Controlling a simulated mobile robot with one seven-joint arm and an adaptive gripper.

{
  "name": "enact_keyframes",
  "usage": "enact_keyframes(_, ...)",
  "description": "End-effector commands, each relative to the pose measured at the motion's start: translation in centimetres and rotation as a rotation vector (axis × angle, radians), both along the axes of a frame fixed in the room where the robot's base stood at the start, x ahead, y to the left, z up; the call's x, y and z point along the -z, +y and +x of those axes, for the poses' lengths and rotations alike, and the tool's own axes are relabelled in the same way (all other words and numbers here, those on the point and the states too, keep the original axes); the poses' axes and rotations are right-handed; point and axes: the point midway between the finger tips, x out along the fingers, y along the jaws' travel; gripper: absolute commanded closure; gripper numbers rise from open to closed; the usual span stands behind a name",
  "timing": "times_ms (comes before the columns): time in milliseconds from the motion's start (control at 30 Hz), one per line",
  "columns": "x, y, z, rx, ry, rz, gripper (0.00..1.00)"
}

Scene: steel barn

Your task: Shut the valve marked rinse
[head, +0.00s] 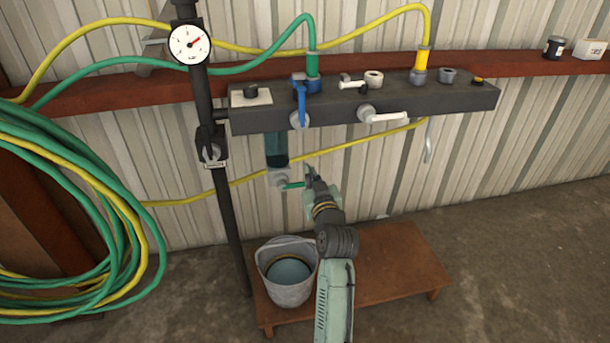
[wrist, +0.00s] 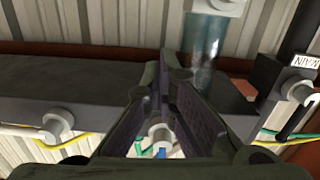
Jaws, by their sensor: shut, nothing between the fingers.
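A dark manifold bar (head: 400,107) runs along the wall. A blue lever (head: 301,98) hangs down over its front, and a white lever (head: 390,117) points right. A small white lever (head: 352,84) lies on top. A sight tube (head: 276,150) hangs below, with a green-handled valve (head: 285,184) at its foot. No label reading rinse can be made out. My gripper (head: 311,171) is shut and empty, below the bar and just right of the green handle in the picture. In the wrist view its fingers (wrist: 174,72) lie across the bar (wrist: 60,97); contact cannot be told.
A black pipe (head: 222,200) with a gauge (head: 190,44) stands left; its valve tag (wrist: 304,62) reads MAIN. Coiled hoses (head: 75,220) hang left. A bucket (head: 288,275) stands on a low wooden platform (head: 390,265). Floor at right is clear.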

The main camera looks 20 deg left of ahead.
Motion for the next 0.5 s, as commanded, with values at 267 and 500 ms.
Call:
enact_keyframes(267,0.5,-3.2,-4.7,0.001,0.003,-0.001,1.0)
enact_keyframes(500,0.2,-4.3,-6.3,0.0,0.002,-0.002,1.0)
